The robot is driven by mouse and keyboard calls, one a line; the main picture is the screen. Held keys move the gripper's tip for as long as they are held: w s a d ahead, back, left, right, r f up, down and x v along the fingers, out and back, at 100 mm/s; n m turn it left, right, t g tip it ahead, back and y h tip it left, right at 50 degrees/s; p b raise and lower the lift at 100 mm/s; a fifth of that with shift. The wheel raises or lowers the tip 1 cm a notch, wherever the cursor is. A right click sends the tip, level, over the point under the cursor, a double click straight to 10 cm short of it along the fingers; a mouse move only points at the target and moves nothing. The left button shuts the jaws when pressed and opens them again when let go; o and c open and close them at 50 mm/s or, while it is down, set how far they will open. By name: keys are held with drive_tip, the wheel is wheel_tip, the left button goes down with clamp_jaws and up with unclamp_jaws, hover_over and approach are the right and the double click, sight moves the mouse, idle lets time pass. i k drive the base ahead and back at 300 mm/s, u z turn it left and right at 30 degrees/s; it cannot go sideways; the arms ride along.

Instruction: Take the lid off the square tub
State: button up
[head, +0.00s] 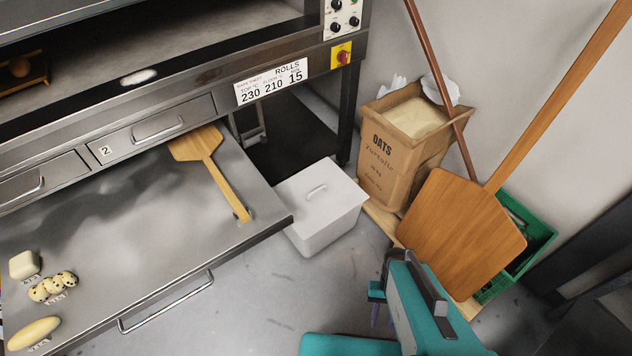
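The square tub (328,232) is white and stands on the floor, at the right end of the steel pull-out shelf. The shelf's corner hides part of the tub's left side. My teal arm comes in from the bottom edge, to the right of the tub and nearer the camera. My gripper (381,317) seems to show only as small purplish parts below the arm's end, apart from the tub. The arm hides most of it, so its opening cannot be made out.
The steel shelf (150,250) holds a wooden scraper (222,180) and dough pieces (45,287). An oats sack (395,160), a large wooden peel (460,235) and a green crate (538,235) stand right of the tub. Bare floor (270,290) lies in front of the tub.

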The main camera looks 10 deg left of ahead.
sight(316, 196)
drive_tip(key=z, duration=0.05)
drive_tip(key=i, duration=0.7)
drive_tip(key=u, duration=0.05)
drive_tip(key=k, duration=0.25)
drive_tip(key=u, duration=3)
drive_tip(key=i, duration=0.45)
drive_tip(key=u, duration=0.05)
